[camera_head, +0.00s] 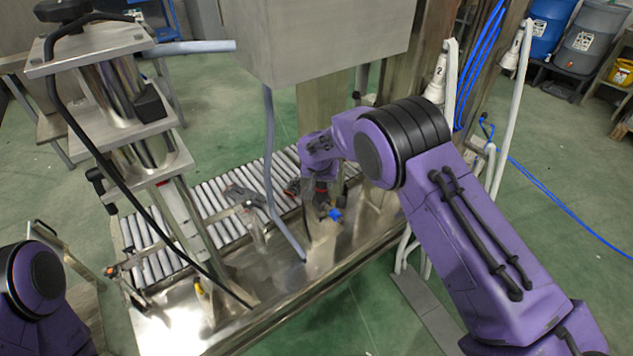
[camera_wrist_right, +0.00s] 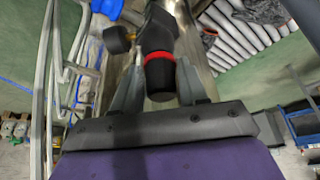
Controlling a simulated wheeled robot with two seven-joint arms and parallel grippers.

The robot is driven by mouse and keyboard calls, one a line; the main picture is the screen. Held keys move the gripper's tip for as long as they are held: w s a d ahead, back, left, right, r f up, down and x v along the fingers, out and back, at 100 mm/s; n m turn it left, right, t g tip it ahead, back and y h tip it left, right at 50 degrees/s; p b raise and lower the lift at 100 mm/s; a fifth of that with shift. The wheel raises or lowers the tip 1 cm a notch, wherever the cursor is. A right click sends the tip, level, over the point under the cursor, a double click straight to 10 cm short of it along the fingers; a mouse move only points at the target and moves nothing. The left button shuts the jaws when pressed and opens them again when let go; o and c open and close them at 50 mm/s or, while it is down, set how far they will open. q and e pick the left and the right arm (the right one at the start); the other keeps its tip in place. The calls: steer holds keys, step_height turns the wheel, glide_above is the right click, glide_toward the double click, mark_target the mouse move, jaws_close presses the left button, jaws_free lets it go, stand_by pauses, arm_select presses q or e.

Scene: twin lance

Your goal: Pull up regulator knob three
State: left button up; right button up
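The regulator knob (camera_wrist_right: 159,78) is a black cylinder with a red ring, at the top middle of the right wrist view. A dark regulator body joins it beyond the ring. My right gripper (camera_wrist_right: 158,66) has one grey finger on each side of the knob, with visible gaps, so it is open around or just before it. In the head view my right gripper (camera_head: 321,170) points down over the regulator, close above a blue fitting (camera_head: 334,214). The knob is mostly hidden there. No number is readable on it. My left gripper is out of view; only part of my left arm shows at lower left.
A roller conveyor (camera_head: 205,208) runs beside the steel bench (camera_head: 268,290). A large steel box (camera_head: 315,40) hangs above it, with a grey pipe (camera_head: 270,150) reaching down left of my right gripper.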

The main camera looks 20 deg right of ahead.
steer(key=o, duration=0.3)
steer(key=shift+r, duration=0.2)
steer(key=v, duration=1)
steer(key=shift+s+r, duration=0.2)
steer(key=shift+s, duration=0.05)
